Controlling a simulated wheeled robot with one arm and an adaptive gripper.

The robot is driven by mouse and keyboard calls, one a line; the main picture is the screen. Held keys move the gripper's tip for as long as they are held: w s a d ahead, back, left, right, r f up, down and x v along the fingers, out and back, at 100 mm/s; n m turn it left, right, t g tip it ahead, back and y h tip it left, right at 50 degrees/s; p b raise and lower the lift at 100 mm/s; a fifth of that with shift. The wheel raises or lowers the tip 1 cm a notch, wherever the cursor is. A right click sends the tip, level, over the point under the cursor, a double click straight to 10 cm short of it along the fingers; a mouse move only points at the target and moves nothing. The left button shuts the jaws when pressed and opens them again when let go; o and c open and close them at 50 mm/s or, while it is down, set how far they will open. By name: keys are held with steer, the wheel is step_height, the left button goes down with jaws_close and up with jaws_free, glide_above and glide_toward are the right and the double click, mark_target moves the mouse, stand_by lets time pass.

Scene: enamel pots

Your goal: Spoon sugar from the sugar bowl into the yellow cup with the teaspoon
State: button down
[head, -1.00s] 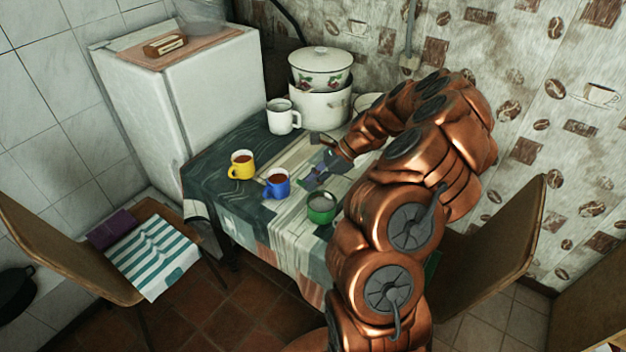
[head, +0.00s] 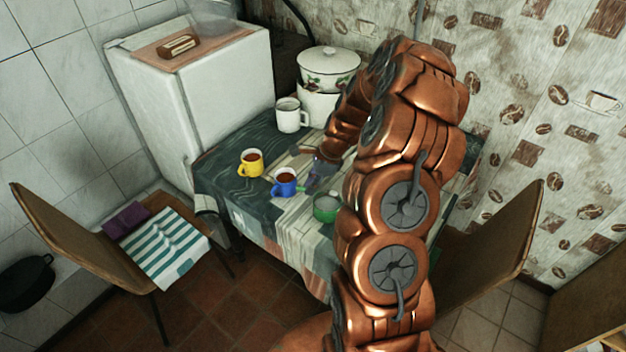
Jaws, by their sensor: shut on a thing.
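The yellow cup (head: 250,163) stands on the table with a dark brown drink in it. The green bowl (head: 325,208), which looks like the sugar bowl, stands near the table's front; the arm partly covers its right side, and its contents are hard to make out. My gripper (head: 312,181) is low over the table, behind the green bowl and to the right of the blue cup. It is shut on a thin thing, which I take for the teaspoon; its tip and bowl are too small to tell.
The blue cup (head: 286,183) stands between the yellow cup and the green bowl. A white mug (head: 291,117) and stacked enamel pots (head: 328,72) stand at the back. Chairs flank the table (head: 232,178). My arm hides its right part.

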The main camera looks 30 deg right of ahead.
steer(key=shift+w+a+g+h+p, duration=0.3)
steer(key=shift+a+g+h+p, duration=0.2)
steer(key=shift+h+p, duration=0.55)
steer(key=shift+f, duration=0.15)
